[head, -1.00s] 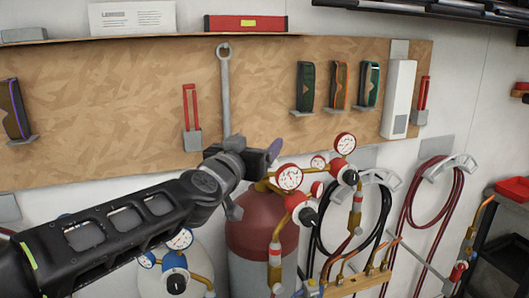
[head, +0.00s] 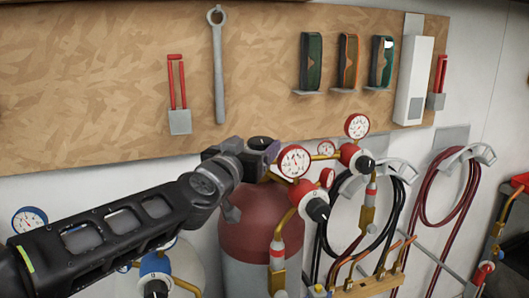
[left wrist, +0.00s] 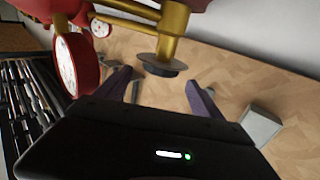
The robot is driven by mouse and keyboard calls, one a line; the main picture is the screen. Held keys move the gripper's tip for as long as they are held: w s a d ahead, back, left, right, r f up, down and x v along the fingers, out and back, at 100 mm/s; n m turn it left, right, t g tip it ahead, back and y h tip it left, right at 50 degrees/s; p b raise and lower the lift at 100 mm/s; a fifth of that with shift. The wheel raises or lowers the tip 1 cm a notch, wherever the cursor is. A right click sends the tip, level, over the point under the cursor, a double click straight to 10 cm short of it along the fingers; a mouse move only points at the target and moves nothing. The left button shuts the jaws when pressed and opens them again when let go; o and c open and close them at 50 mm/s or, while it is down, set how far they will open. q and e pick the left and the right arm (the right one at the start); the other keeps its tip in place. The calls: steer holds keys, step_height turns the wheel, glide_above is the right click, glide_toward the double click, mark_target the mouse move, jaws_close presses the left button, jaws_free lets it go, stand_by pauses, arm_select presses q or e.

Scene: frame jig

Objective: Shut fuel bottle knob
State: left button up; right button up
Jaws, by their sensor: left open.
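The red fuel bottle (head: 252,232) stands against the wall with brass valve fittings and gauges on top. Its dark round knob (head: 261,142) shows above the bottle at my left gripper's tip; it also shows in the left wrist view (left wrist: 158,65) on a brass stem. My left gripper (head: 255,156) is open and level with the bottle's top. In the left wrist view its two purple fingers (left wrist: 160,88) are spread to either side of the knob, with nothing clamped. I cannot tell whether a finger touches it. My right gripper is not in view.
A red-rimmed gauge (head: 295,161) and a red regulator (head: 309,200) sit just right of my left gripper. A white bottle (head: 187,266) stands left, partly behind my arm. A wooden tool board (head: 120,90) with a hanging wrench (head: 218,70) is behind.

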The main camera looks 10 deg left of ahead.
mark_target(264, 139)
arm_select(q)
steer(key=shift+f, duration=0.6)
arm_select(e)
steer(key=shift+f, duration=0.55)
arm_select(q)
steer(key=shift+w+d+p, duration=0.15)
steer(key=shift+w+d, duration=0.05)
steer(key=shift+w, duration=1.8)
steer(key=shift+w+d+p, duration=0.15)
steer(key=shift+w, duration=1.8)
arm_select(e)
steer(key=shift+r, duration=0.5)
arm_select(q)
steer(key=shift+c, duration=0.3)
